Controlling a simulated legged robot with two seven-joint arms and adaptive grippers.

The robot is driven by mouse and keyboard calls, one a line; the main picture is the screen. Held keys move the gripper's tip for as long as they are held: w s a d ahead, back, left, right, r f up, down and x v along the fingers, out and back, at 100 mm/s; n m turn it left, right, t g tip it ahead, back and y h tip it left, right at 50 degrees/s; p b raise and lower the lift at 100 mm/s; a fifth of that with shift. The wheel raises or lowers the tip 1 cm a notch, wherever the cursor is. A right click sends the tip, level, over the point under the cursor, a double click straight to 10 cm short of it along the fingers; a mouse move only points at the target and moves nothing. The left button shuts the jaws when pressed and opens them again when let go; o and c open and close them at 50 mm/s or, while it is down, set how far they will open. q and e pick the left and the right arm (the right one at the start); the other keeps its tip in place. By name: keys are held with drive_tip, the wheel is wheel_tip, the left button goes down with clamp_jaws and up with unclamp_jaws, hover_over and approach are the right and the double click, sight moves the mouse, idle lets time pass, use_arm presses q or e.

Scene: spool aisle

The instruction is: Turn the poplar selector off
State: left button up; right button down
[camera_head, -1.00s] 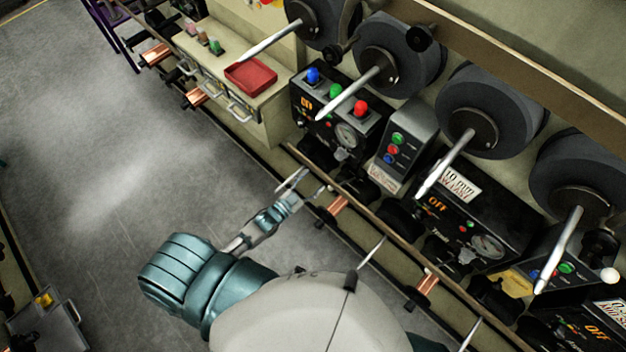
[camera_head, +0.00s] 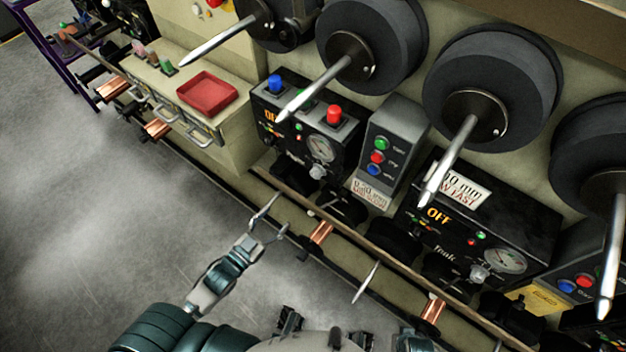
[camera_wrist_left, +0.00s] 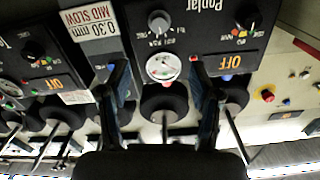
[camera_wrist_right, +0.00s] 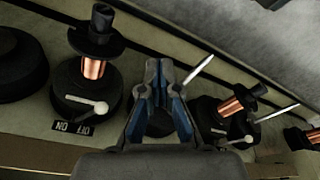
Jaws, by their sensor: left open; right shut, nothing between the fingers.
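The Poplar panel (camera_head: 345,135) is a black box with a gauge, left of centre in the head view. The left wrist view shows it upside down, with the "Poplar" lettering (camera_wrist_left: 205,6), a grey knob (camera_wrist_left: 160,21), a black knob (camera_wrist_left: 247,17) and a lit orange "OFF" (camera_wrist_left: 230,67). I cannot tell which knob is the selector. My left gripper (camera_head: 266,218) is open and empty, in front of and below the panel; its fingers (camera_wrist_left: 163,95) also show in the left wrist view. My right gripper (camera_wrist_right: 160,75) is shut and empty, near copper spools and levers.
A grey button box (camera_head: 390,150) stands right of the panel, then another black panel (camera_head: 480,225) reading "OFF". Large dark spools on pale spindles (camera_head: 335,75) jut out above. A rail (camera_head: 350,225) runs below. A red tray (camera_head: 207,92) sits left. Floor at left is clear.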

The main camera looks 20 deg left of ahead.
sight(314, 177)
use_arm(q)
drive_tip(key=b+x, duration=0.1)
drive_tip(key=x, duration=1.5)
drive_tip(key=shift+w+d+b, duration=0.1)
drive_tip(key=shift+w+b, duration=0.15)
drive_tip(key=shift+b, duration=0.05)
drive_tip(key=shift+w+d, duration=0.2)
drive_tip(key=shift+w, duration=0.2)
use_arm(e)
drive_tip(key=shift+t, duration=0.3)
drive_tip(key=v, duration=0.5)
drive_tip(key=shift+w+r, duration=0.1)
drive_tip(key=shift+w, duration=0.3)
use_arm(q)
drive_tip(key=shift+c, duration=0.2)
drive_tip(key=c, duration=1.1)
